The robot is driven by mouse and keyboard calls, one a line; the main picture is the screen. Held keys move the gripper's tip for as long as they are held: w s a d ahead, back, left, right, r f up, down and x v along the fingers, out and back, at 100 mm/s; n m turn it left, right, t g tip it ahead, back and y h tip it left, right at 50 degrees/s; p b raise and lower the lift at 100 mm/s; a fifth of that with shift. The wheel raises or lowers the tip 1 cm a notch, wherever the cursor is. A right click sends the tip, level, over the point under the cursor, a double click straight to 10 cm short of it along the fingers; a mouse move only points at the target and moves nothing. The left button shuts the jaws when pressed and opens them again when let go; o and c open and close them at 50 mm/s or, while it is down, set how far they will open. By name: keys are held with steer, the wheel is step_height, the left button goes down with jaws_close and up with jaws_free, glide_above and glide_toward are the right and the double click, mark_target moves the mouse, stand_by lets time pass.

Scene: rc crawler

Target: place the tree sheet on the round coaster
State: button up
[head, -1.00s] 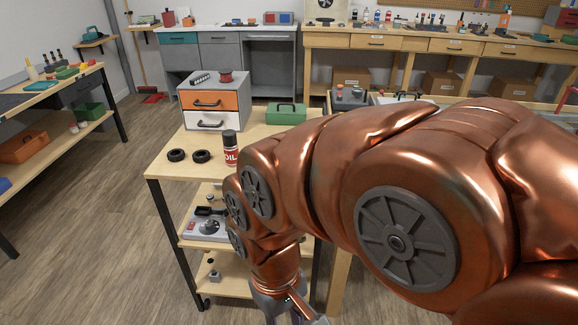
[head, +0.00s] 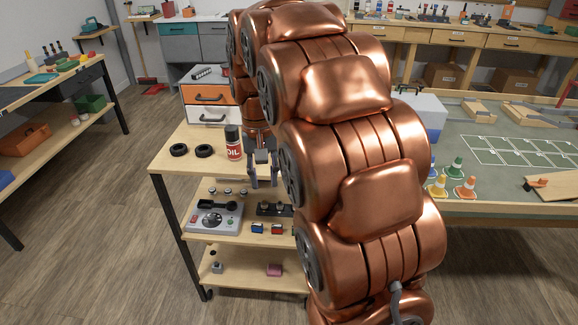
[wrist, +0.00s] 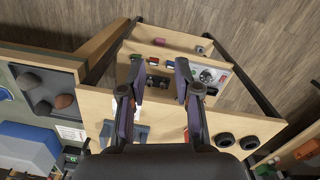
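I cannot make out the tree sheet or the round coaster in either view. My gripper (head: 264,181) hangs in front of the wooden shelf cart, just right of the oil can, with its fingers pointing down. In the wrist view its two fingers (wrist: 159,72) stand well apart with nothing held between them. The cart's shelves show beyond the fingertips. My arm hides the right part of the cart top in the head view.
A grey control box (head: 215,217) sits on the middle shelf. Cones (head: 457,168) stand on the track table at right. Open floor lies at left.

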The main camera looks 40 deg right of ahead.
steer(key=w+d+m, duration=0.1)
steer(key=w+d, duration=0.3)
steer(key=w+d+m, duration=0.1)
steer(key=w+d, duration=0.3)
steer(key=w+d+p, duration=0.1)
steer(key=w+d, duration=0.3)
steer(key=shift+w+d+f+m+t, duration=0.1)
steer(key=shift+d+f+m+t, duration=0.2)
steer(key=shift+d+m+t, duration=0.1)
steer(key=shift+f+p, duration=0.8)
steer(key=shift+f, duration=3.2)
jaws_close()
